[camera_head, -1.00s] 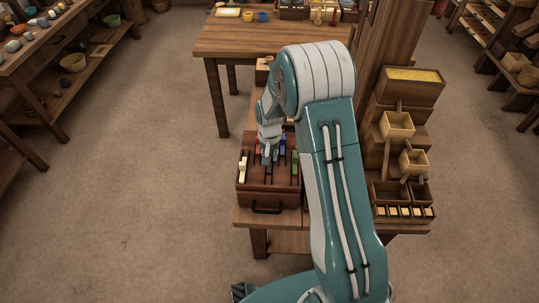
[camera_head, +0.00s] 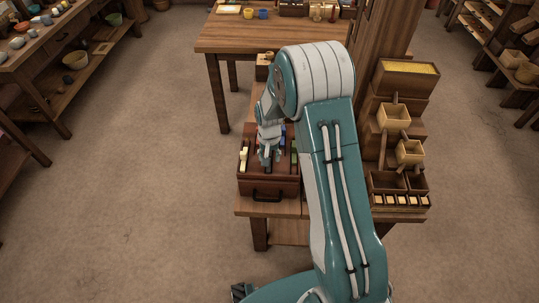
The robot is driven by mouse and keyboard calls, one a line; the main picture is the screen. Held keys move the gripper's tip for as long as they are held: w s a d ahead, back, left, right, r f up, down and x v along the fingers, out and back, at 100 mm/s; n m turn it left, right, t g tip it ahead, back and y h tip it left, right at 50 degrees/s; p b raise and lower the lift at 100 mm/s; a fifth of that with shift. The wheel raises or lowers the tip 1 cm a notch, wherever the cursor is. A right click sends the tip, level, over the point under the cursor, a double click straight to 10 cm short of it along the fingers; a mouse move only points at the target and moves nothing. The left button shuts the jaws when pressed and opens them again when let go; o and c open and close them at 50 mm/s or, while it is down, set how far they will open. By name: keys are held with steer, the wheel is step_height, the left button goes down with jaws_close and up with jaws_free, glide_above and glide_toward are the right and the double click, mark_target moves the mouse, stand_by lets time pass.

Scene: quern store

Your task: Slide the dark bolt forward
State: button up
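A reddish-brown wooden box (camera_head: 268,188) with a dark front handle stands on a low bench. Its top has several coloured sliding bolts in lengthwise slots. A cream bolt (camera_head: 244,158) is at the left and a green bolt (camera_head: 294,155) at the right. A little blue (camera_head: 284,130) shows behind my gripper. My gripper (camera_head: 268,164) points down over the middle of the box top, between the cream and green bolts. I cannot make out the dark bolt; my gripper and wrist cover the middle slots. The fingers are too small to tell whether they are open, shut or touching a bolt.
The low bench (camera_head: 256,207) has bare wood in front of the box. A stepped stand with yellow-filled trays (camera_head: 408,75) is to the right, beyond my arm. A larger table (camera_head: 225,40) stands behind. Shelves line the left. The floor is open at left.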

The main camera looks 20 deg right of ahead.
steer(key=shift+w+a, duration=0.1)
steer(key=shift+a, duration=0.1)
steer(key=shift+r, duration=0.15)
steer(key=shift+d+r, duration=0.1)
steer(key=shift+r, duration=0.25)
step_height(320, 180, up, 11)
steer(key=shift+a, duration=0.2)
